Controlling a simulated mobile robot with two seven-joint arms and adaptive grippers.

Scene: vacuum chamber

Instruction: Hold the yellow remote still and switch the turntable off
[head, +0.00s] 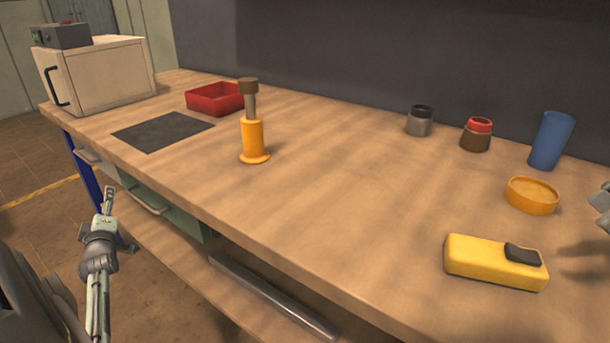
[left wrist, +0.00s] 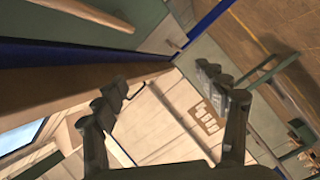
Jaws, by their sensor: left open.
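The yellow remote (head: 488,262) lies on the bench near its front edge at the right in the head view. A black rocker switch (head: 523,254) sits on its top at the right end. Behind it is a low round orange piece (head: 532,196), which may be the turntable; I cannot tell whether it turns. My right gripper (head: 603,208) shows only in part at the right edge, just right of the orange piece and apart from the remote; its jaw state is unclear. My left gripper (left wrist: 165,88) is open and empty in the left wrist view, away from the remote.
A blue cylinder (head: 551,140), a red-topped jar (head: 477,134) and a grey jar (head: 419,121) stand at the back. An orange plunger-like tool (head: 253,140), red tray (head: 215,98), dark mat (head: 164,131) and cream box (head: 100,77) are leftward. The bench middle is clear.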

